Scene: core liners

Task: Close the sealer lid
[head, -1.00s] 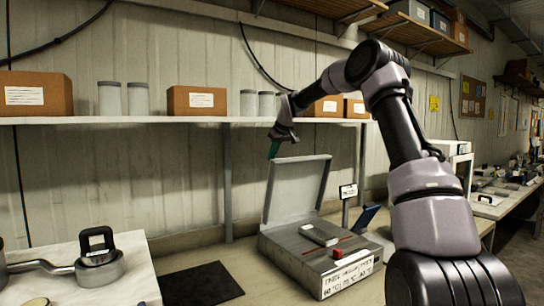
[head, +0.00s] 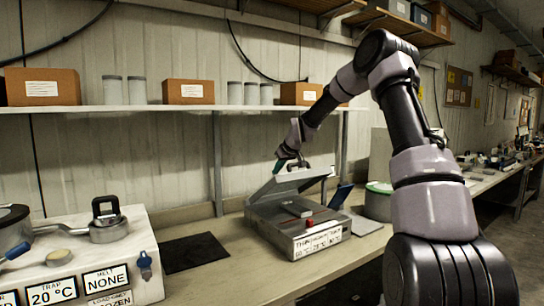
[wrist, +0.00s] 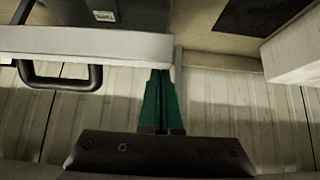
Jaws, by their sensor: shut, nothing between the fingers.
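The sealer (head: 268,219) is a grey metal box on the bench with a labelled front and a red knob (head: 309,223). Its lid (head: 300,180) is part way down, tilted at a low angle above the base, with a gap still showing at the front. My gripper (head: 282,165) has green fingers and is at the top of the lid, at its raised edge. In the wrist view, the shut fingers (wrist: 160,98) point at the lid's pale edge (wrist: 90,44), with their tips at or against it; contact is hard to tell. A black handle (wrist: 60,76) shows beside that edge.
A shelf (head: 120,109) with boxes and jars runs along the wall behind. A dark mat (head: 195,249) lies left of the sealer. A blue tablet-like panel (head: 340,196) and a green-rimmed tub (head: 378,200) stand at its right.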

